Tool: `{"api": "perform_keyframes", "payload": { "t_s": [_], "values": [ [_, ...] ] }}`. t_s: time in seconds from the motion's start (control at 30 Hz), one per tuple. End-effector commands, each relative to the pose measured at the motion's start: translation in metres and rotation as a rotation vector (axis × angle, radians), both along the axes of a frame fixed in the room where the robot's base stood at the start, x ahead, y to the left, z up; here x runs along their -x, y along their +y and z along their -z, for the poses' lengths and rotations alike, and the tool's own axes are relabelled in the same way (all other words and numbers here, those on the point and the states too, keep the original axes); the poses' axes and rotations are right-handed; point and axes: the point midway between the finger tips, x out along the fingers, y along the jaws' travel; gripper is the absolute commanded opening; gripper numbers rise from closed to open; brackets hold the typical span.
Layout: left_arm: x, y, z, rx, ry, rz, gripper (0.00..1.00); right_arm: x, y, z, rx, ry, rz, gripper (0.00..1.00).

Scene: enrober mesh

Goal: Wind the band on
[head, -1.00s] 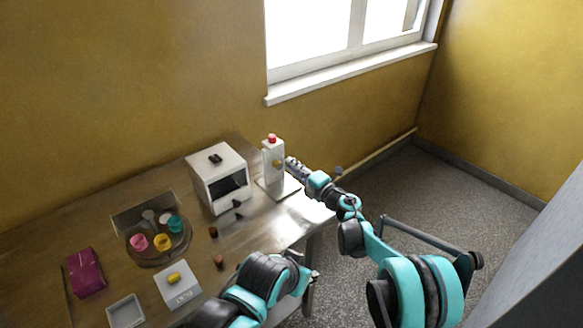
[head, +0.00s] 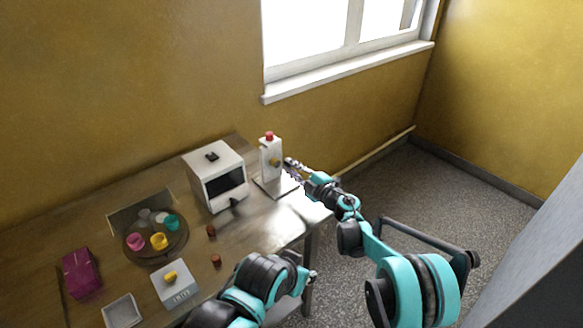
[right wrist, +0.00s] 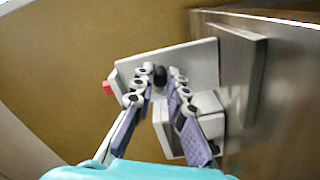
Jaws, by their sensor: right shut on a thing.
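My right gripper (head: 289,164) is at this knob side. In the right wrist view, my right gripper (right wrist: 161,82) is shut on a small dark knob-like piece (right wrist: 160,75) in front of the white unit (right wrist: 207,63); the fingers hide part of it. My left arm is at the bottom of the head view, and its gripper cannot be made out clearly. No band is clearly identifiable.
A white box machine (head: 214,171) with a dark window stands left of the unit. A round tray (head: 133,251) with several coloured cups, a white scale (head: 177,288), a magenta packet (head: 81,273) and a white dish (head: 120,311) lie further left.

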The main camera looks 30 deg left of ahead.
Motion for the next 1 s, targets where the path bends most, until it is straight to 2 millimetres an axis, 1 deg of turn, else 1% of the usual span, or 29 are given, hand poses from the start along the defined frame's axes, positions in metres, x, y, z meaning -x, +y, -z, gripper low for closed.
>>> {"api": "perform_keyframes", "payload": {
  "t_s": [0.37,0.4,0.47,0.8,0.87,0.97,1.0],
  "values": [
    [0.000,0.000,0.000,0.000,0.000,0.000,0.34,0.000,0.000,0.001,-0.001,0.003,0.001,0.00],
    [0.000,0.000,0.000,0.000,0.000,0.000,0.34,0.000,0.000,0.001,-0.001,0.003,0.001,0.18],
    [0.000,0.000,0.000,0.000,0.000,0.000,0.34,0.000,0.000,0.001,-0.001,0.003,0.001,0.34],
    [0.000,0.000,0.000,0.000,0.000,0.000,0.34,0.001,-0.002,0.000,-0.001,0.003,0.000,0.34],
    [0.000,0.000,0.000,0.000,0.000,0.000,0.34,0.002,-0.006,0.000,-0.001,0.003,0.001,0.34],
    [0.000,0.000,0.000,0.000,0.000,0.000,0.34,0.007,-0.020,0.000,-0.001,0.003,0.002,0.34],
    [0.000,0.000,0.000,0.000,0.000,0.000,0.34,0.010,-0.028,0.000,-0.001,0.003,0.003,0.34]
  ]
}}
